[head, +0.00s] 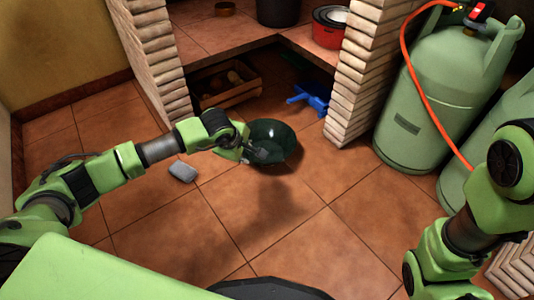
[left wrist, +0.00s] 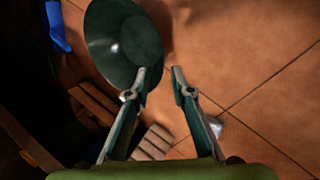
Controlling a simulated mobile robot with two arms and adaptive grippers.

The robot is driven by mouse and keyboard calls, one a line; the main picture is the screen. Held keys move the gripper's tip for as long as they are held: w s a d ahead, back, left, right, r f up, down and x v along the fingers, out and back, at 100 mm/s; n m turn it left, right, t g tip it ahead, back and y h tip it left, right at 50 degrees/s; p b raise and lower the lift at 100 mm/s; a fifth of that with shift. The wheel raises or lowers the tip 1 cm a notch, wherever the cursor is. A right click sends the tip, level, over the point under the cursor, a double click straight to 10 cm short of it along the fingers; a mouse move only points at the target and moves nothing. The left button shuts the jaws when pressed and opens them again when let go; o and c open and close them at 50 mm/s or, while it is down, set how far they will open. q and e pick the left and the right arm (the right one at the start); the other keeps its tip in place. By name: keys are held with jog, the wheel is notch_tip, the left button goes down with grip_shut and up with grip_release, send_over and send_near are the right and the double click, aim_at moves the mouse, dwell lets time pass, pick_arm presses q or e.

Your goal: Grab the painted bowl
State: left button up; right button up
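The painted bowl (head: 275,132) is dark green and glossy, and shows at the end of my left arm in the head view. In the left wrist view the bowl (left wrist: 112,40) appears at upper left, with its hollow toward the camera. My left gripper (left wrist: 159,72) is open. One finger overlaps the bowl's inside and the other is just outside its rim, with a gap between them. I cannot tell whether either finger touches it. In the head view the left gripper (head: 262,152) is at the bowl's near left side. My right gripper is out of view.
A wooden crate (head: 228,88) and a blue object (head: 311,98) lie under the brick counter. A small grey object (head: 182,171) lies on the tiles. Green gas cylinders (head: 430,110) with an orange hose stand at right. The tiled floor in front is clear.

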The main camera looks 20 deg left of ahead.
pick_arm(q)
jog(key=b+x, duration=0.8)
jog(key=x, duration=0.3)
jog(key=shift+s, duration=0.25)
grip_shut()
jog(key=shift+r, duration=0.15)
